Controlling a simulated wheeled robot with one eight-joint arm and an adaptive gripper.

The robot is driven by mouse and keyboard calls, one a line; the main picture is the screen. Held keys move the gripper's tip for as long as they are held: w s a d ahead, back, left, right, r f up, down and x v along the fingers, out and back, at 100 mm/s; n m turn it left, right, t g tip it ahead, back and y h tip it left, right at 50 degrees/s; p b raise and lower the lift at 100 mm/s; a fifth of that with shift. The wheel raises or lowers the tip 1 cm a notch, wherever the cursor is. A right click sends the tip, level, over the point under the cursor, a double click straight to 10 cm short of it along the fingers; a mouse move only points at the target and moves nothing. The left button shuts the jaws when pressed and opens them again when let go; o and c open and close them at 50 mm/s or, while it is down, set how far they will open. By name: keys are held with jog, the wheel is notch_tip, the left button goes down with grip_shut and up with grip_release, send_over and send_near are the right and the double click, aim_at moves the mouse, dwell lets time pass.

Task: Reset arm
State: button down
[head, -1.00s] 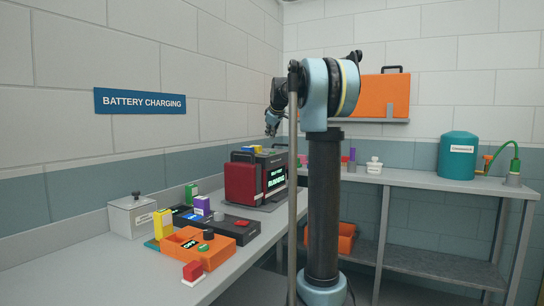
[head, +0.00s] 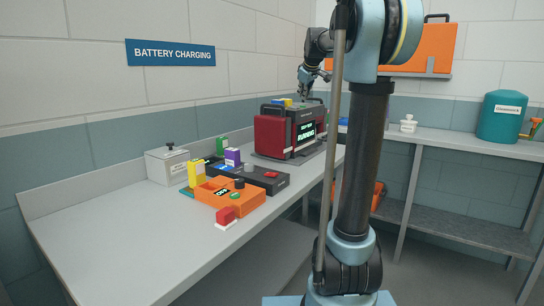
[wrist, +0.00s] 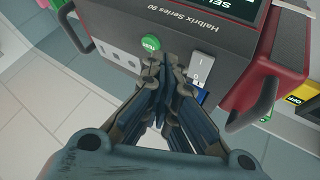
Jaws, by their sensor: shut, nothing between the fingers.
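My gripper (head: 305,94) hangs above the back of the red and dark grey machine (head: 272,138) on the bench. In the wrist view my gripper (wrist: 162,62) is shut and empty. Its fingertips point at the machine's panel (wrist: 210,42), between a round green button (wrist: 150,43) and a grey rocker switch (wrist: 199,68). I cannot tell whether they touch the panel.
Left of the machine on the bench (head: 120,220) stand a grey box (head: 166,168), an orange unit (head: 228,200), a black unit (head: 262,180), small coloured blocks and a red-topped block (head: 227,215). An orange case (head: 420,50) sits on a wall shelf. A teal tank (head: 500,118) stands right.

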jog(key=s+f+m+g, duration=0.2)
jog(key=s+f+m, duration=0.1)
jog(key=s+f, duration=1)
jog(key=s+f+m+g, duration=0.2)
jog(key=s+f, duration=1.1)
jog(key=s, duration=0.7)
jog(key=s+d+f+m+g, duration=0.1)
jog(key=s+f+m+g, duration=0.1)
jog(key=s+f, duration=1.1)
jog(key=s+m, duration=0.1)
jog(key=s, duration=0.2)
jog(key=shift+s+m+h, duration=0.4)
jog(key=shift+f, duration=0.1)
